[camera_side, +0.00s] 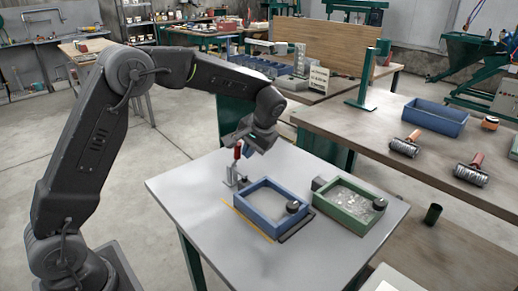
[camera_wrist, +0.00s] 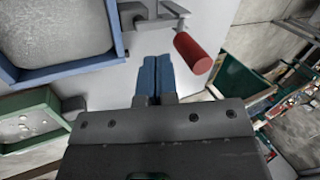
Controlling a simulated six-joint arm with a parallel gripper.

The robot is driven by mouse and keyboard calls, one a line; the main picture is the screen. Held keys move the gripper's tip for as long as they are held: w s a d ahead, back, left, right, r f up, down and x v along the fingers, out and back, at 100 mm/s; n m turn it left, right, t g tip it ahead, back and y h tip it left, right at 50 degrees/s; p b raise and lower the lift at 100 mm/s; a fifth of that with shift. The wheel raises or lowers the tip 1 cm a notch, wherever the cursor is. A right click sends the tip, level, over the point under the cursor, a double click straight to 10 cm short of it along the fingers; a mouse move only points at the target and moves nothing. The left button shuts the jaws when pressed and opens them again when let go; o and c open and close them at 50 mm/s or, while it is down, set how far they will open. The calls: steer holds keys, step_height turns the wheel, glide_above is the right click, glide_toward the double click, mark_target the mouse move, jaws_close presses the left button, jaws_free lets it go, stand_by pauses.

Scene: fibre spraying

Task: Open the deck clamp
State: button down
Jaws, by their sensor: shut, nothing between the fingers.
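The deck clamp (camera_side: 229,179) is a small metal toggle clamp at the back left of the grey table, beside the blue frame. Its red handle (camera_side: 237,150) stands roughly upright in the side view. In the wrist view the clamp's metal body (camera_wrist: 150,12) is at the top edge, and the red handle (camera_wrist: 193,53) is right of the fingertips. My gripper (camera_side: 248,150) is just right of the handle in the side view, above the table. Its blue fingers (camera_wrist: 153,75) are shut together and empty. Whether they touch the handle cannot be told.
A blue frame (camera_side: 249,211) with a pale inside lies beside the clamp, and a green tray (camera_side: 325,209) with pale material lies to its right. Both carry a dark knob. A wooden bench (camera_side: 395,135) with a blue bin (camera_side: 436,117) and rollers stands behind. The table's front is clear.

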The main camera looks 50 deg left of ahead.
steer(key=shift+s+a+r, duration=0.1)
steer(key=shift+a+r, duration=0.05)
steer(key=shift+a, duration=0.45)
steer(key=shift+a, duration=0.1)
steer(key=shift+a+r+h, duration=0.2)
steer(key=shift+h, duration=0.2)
steer(key=shift+a, duration=0.2)
steer(key=shift+a+r+h, duration=0.25)
steer(key=shift+a+h, duration=0.2)
steer(key=shift+h, duration=0.1)
steer(key=shift+a+r+h, duration=0.2)
steer(key=shift+a+h, duration=0.25)
steer(key=shift+h, duration=0.1)
steer(key=a+h, duration=0.8)
steer(key=a, duration=0.1)
steer(key=shift+a+f, duration=0.2)
steer(key=shift+f, duration=0.15)
